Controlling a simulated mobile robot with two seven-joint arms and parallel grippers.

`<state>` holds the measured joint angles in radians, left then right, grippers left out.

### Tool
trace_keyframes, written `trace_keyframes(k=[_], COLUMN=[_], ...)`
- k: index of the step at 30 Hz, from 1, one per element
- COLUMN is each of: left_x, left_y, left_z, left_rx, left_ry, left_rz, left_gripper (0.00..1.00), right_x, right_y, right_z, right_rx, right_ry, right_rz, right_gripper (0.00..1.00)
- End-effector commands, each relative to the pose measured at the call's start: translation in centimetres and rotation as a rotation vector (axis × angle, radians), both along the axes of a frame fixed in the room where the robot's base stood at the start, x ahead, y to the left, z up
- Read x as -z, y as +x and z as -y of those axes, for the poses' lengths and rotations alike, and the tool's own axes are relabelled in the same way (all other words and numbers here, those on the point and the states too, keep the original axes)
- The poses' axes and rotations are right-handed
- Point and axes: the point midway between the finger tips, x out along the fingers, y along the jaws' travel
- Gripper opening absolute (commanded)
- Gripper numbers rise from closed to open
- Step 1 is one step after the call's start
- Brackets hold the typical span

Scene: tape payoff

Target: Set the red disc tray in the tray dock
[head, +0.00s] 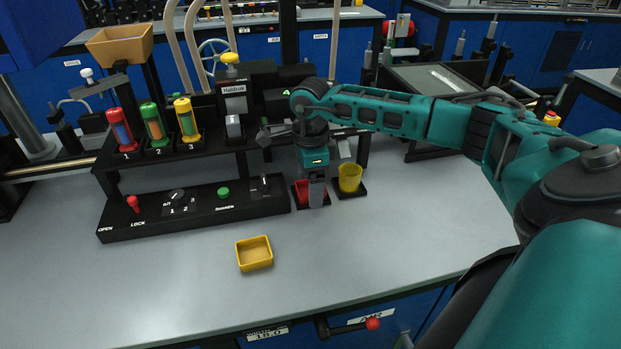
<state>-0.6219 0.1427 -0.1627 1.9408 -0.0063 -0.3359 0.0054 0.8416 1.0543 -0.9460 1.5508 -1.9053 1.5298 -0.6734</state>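A red container (302,188) stands on a small black square base at the right end of the black control panel. My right gripper (317,190) points down in front of it and hides much of it, so I cannot tell whether it is a tray or a cup, or whether the gripper touches it. The gap between the fingers cannot be made out. A shallow yellow square tray (254,254) lies empty on the open bench, apart from the gripper. No part is clearly marked as the tray dock. My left gripper is not in view.
A yellow cup (350,178) stands on a black base right of my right gripper. The black panel (190,212) carries a red lever, a dial and a green button. Red, green and yellow tubes stand above it.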

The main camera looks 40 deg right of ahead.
Motion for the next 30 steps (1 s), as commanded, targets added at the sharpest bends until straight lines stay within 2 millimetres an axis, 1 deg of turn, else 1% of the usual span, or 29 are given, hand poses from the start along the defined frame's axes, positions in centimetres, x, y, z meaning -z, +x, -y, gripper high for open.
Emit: trace_keyframes(k=[4,7,11,18,21,25,30], left_x=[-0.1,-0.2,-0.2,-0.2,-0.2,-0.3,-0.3], left_y=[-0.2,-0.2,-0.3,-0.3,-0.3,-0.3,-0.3], left_z=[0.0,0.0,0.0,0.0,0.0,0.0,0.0], left_rx=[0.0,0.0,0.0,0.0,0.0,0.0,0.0], left_ry=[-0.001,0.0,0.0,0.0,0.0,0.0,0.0], left_rz=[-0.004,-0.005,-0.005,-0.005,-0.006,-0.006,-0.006], left_gripper=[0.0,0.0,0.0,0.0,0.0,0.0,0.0], right_x=[-0.2,-1.0,-3.3,-8.6,-10.3,-11.7,-12.4], right_y=[0.0,0.1,0.1,0.1,0.1,0.1,0.0], right_z=[0.0,0.0,0.1,0.0,0.0,0.0,0.0], right_rx=[0.0,0.0,0.0,0.0,-0.001,-0.001,-0.001], right_ry=[0.0,0.0,-0.002,0.0,0.0,0.0,0.0], right_rz=[0.0,0.004,0.005,0.004,0.004,0.002,0.001], right_gripper=[0.84,0.84,0.84,0.84,0.84,0.84,0.84])
